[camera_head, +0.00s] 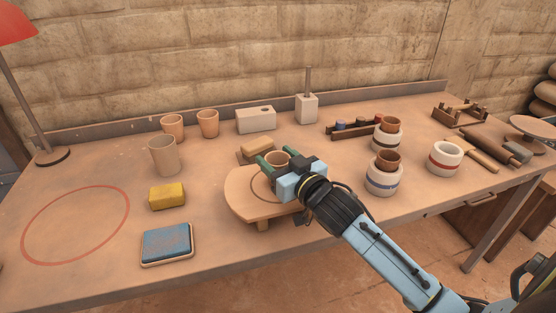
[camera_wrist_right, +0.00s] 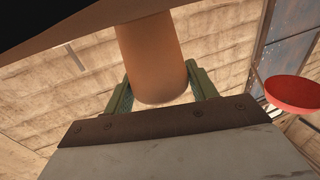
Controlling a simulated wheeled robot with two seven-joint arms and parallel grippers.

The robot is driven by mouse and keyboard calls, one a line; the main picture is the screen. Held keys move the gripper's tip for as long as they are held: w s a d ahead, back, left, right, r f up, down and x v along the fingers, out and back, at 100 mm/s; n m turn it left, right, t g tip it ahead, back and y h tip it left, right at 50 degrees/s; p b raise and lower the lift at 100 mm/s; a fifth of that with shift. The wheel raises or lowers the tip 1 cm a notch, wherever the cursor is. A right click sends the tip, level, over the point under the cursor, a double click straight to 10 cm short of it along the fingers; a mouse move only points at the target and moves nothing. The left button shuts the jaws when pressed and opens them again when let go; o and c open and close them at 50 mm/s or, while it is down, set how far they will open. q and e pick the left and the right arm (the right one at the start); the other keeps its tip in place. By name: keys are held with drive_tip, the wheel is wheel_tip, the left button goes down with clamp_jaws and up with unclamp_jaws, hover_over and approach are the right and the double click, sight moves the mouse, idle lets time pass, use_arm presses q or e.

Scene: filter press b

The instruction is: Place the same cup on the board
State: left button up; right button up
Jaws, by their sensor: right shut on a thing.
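My right gripper (camera_head: 275,162) is shut on a terracotta cup (camera_head: 278,157) over the round wooden board (camera_head: 240,194). In the right wrist view the cup (camera_wrist_right: 151,58) sits between the green fingers, with one finger on each side. The board stands on short feet near the table's front edge and carries a drawn ring, partly hidden by my gripper. I cannot tell whether the cup's base touches the board. My left gripper does not show.
Two terracotta cups (camera_head: 172,127) (camera_head: 208,123) and a greyish cup (camera_head: 164,156) stand at the left. A yellow sponge (camera_head: 167,196) and a blue pad (camera_head: 167,244) lie in front. A red ring (camera_head: 76,224) marks clear table.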

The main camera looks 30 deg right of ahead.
drive_tip(key=shift+f, duration=0.15)
drive_tip(key=o, duration=1)
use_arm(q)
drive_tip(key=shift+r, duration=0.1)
use_arm(e)
drive_tip(key=shift+r, duration=0.2)
drive_tip(key=shift+s, duration=0.25)
use_arm(q)
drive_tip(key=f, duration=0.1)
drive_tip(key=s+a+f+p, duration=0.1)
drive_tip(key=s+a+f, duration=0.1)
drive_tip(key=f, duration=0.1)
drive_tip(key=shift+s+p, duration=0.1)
drive_tip(key=shift+p, duration=0.3)
use_arm(e)
drive_tip(key=s, duration=1.1)
drive_tip(key=shift+s+d, duration=0.25)
drive_tip(key=shift+d, duration=0.05)
